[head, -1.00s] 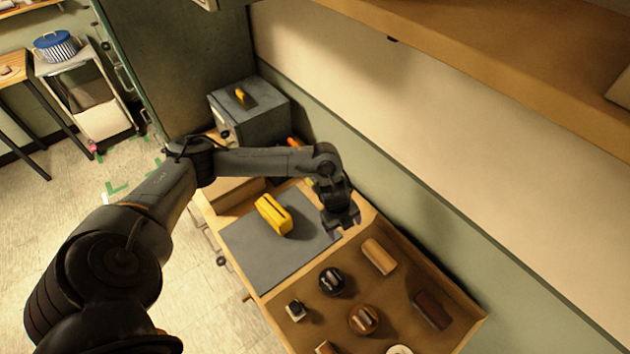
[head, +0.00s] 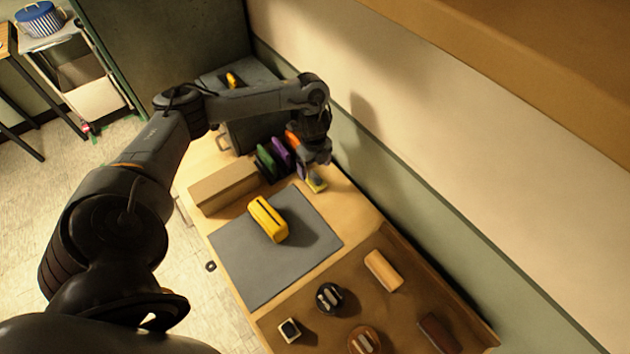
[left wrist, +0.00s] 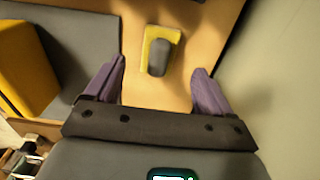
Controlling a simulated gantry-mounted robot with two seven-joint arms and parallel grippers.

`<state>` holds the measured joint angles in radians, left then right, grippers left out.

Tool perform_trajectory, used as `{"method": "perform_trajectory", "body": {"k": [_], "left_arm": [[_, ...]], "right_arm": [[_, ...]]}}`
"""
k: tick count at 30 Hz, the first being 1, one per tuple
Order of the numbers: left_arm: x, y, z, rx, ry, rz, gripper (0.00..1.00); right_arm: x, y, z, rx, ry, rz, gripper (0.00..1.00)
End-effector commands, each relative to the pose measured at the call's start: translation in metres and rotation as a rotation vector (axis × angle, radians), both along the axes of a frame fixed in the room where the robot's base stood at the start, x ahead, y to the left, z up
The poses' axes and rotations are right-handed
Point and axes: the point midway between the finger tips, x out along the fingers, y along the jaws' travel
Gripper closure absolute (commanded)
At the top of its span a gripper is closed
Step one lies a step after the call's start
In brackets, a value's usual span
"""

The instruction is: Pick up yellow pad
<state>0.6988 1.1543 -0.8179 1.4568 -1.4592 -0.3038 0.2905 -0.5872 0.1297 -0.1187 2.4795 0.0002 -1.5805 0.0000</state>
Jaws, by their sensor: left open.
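The yellow pad (left wrist: 148,54) lies on the wooden table top in the left wrist view, with a dark grey raised grip (left wrist: 159,56) on it. In the head view the yellow pad (head: 317,186) shows partly below my left gripper (head: 314,172), near the wall side. My left gripper (left wrist: 159,84) is open and empty, with its purple fingers on either side of the pad's line in the left wrist view. The pad appears ahead of the fingertips, apart from them. My right gripper is not in view.
A yellow slotted block (head: 267,217) stands on a grey mat (head: 250,265). Green (head: 265,160), purple (head: 281,153) and orange (head: 292,138) pieces stand beside the gripper. A cardboard-coloured box (head: 222,188) is left of them. A brown tray (head: 305,335) holds several items. The wall is close at right.

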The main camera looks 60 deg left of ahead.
Motion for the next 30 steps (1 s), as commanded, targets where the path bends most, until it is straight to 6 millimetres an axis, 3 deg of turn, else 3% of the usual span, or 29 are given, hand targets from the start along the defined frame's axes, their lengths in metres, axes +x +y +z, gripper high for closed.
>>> {"method": "perform_trajectory", "body": {"k": [13, 23, 30], "left_arm": [[-0.001, -0.005, -0.046, 0.0, 0.001, 0.0, 0.17], [-0.001, -0.005, -0.052, 0.001, 0.0, -0.001, 0.17], [-0.001, -0.005, -0.052, 0.001, 0.0, -0.001, 0.52]], "right_arm": [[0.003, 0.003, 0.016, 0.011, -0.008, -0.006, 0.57], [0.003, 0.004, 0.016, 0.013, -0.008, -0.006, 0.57], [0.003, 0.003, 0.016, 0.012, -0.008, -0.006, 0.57]]}}
